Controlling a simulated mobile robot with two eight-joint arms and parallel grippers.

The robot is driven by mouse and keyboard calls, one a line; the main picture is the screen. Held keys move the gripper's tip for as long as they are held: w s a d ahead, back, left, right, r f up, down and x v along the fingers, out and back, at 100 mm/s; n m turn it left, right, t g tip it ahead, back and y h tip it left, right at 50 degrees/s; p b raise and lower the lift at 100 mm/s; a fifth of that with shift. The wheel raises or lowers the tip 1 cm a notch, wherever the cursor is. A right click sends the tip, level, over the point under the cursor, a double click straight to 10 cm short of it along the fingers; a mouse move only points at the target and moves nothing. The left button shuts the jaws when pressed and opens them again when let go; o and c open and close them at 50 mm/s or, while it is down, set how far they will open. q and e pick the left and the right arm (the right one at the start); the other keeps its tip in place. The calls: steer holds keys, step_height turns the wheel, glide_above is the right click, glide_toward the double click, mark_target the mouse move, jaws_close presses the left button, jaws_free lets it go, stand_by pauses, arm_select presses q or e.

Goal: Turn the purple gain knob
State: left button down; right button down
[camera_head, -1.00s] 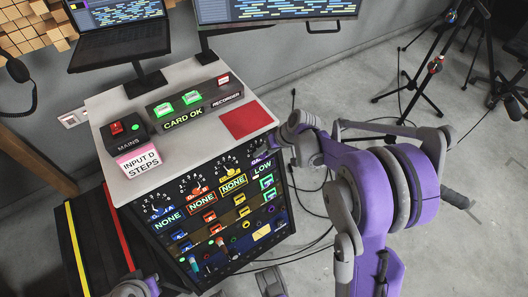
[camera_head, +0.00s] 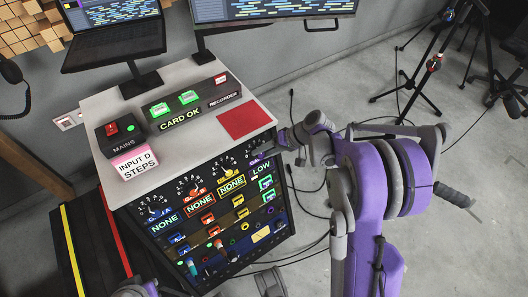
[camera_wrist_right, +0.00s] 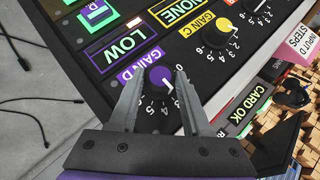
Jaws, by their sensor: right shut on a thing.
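The purple gain knob (camera_wrist_right: 160,78), labelled GAIN D, sits on the black front panel with a numbered scale around it. In the right wrist view, my right gripper (camera_wrist_right: 157,88) has one finger on each side of the knob and is shut on it. The purple-framed display (camera_wrist_right: 125,43) beside it reads LOW. In the head view, my right gripper (camera_head: 268,150) reaches the panel's upper right corner from the right and hides most of the knob. My left gripper does not show clearly; only a bit of my left arm is at the bottom edge.
The yellow GAIN C knob (camera_wrist_right: 225,26) is close to the purple one. On the console top are the MAINS box (camera_head: 122,132), the CARD OK box (camera_head: 190,103), the pink INPUT D STEPS block (camera_head: 135,163) and a red square (camera_head: 245,121). Cables lie on the floor at right.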

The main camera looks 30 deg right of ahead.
steer(key=shift+c, duration=1.8)
jaws_free()
arm_select(q)
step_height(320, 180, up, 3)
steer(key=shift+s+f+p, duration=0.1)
steer(key=shift+p, duration=1.1)
arm_select(e)
steer(key=v, duration=1.1)
steer(key=s+a+n+h, duration=0.2)
steer(key=s+a+h, duration=0.2)
steer(key=s+a, duration=0.5)
steer(key=s+a+n+h, duration=0.1)
steer(key=s+a+h, duration=0.25)
steer(key=s, duration=0.95)
arm_select(q)
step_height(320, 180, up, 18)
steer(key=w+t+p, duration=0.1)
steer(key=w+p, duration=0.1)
steer(key=p, duration=1.4)
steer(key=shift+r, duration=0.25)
arm_select(e)
step_height(320, 180, up, 19)
steer(key=w, duration=0.2)
steer(key=shift+w+a, duration=0.2)
steer(key=shift+a, duration=0.1)
